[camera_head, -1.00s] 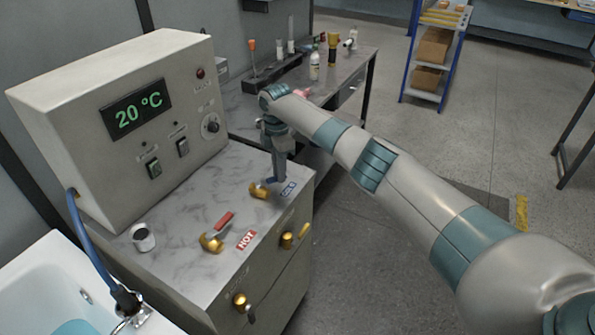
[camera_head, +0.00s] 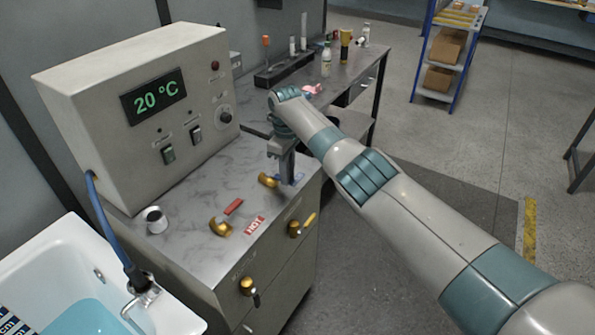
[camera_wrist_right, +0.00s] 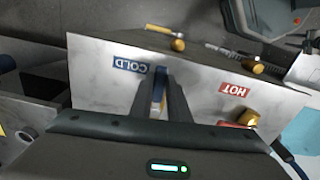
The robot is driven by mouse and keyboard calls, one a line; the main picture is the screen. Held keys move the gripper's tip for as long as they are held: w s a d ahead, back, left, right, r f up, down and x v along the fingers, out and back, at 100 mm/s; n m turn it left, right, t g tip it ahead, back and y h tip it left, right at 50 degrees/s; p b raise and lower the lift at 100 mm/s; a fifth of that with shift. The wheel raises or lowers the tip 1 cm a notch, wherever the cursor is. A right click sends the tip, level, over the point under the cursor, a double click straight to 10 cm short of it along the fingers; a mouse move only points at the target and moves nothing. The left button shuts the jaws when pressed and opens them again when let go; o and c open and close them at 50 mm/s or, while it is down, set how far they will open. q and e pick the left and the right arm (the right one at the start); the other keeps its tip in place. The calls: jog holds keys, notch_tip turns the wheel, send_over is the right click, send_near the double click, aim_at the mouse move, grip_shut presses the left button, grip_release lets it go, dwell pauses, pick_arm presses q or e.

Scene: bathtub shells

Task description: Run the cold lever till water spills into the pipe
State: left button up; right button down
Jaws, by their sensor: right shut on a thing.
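My right gripper (camera_head: 286,178) points down over the cold valve at the right end of the countertop. In the wrist view the right gripper (camera_wrist_right: 163,103) is shut on the blue cold lever (camera_wrist_right: 159,86), which is mostly hidden between the fingers. The brass body of the cold valve (camera_head: 267,180) shows just left of the fingers in the head view. The blue COLD label (camera_wrist_right: 130,65) lies beside the fingers. A short, open-topped metal pipe (camera_head: 155,220) stands on the countertop's left side. I see no water running into it. My left gripper is out of view.
The hot valve (camera_head: 220,228) with its red lever (camera_head: 234,207) is close by, next to the HOT label (camera_head: 254,226). A control box (camera_head: 70,97) reading 20 °C stands behind. The bathtub (camera_head: 175,318) holds blue water. Brass taps (camera_head: 247,286) protrude from the cabinet front.

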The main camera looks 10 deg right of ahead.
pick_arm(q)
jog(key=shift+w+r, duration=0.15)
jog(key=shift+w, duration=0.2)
pick_arm(e)
jog(key=shift+s+a+r+m, duration=0.1)
jog(key=shift+s+a+m, duration=0.15)
jog(key=shift+m, duration=0.35)
jog(key=c, duration=1.7)
grip_release()
